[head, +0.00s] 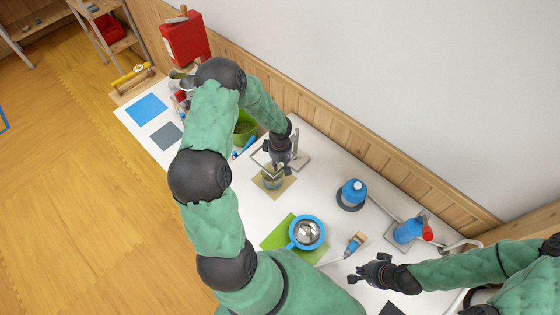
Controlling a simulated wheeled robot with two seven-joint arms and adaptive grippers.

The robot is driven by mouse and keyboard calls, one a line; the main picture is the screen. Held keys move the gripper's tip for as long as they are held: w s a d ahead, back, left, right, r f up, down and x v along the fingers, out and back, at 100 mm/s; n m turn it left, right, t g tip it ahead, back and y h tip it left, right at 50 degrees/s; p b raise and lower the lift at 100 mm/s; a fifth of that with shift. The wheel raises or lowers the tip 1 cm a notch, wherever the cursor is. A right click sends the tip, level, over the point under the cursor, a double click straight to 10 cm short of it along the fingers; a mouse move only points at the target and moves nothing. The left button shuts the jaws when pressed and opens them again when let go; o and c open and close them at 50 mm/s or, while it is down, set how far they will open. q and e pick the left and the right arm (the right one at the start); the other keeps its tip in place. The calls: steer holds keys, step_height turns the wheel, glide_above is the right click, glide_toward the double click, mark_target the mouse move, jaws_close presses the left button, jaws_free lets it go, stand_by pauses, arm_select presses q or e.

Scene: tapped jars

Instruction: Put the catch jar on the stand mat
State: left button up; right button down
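A small greenish-grey jar (272,181), which looks like the catch jar, stands over a tan mat (287,186) near the middle of the white table. I cannot tell whether this mat is the stand mat. My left gripper (278,167) points down right at the jar's top and partly hides it. I cannot tell whether its fingers are closed on the jar. A blue mat (147,109) and a grey mat (167,136) lie bare at the table's far left. My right gripper (366,269) is open and empty above the table's near right part.
A grey metal stand (301,162) is close beside my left gripper. A green pot (244,128) stands behind my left arm. A blue strainer (307,233) lies on a green mat (275,236), with a brush (355,244) nearby.

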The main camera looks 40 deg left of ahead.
arm_select(q)
jaws_close()
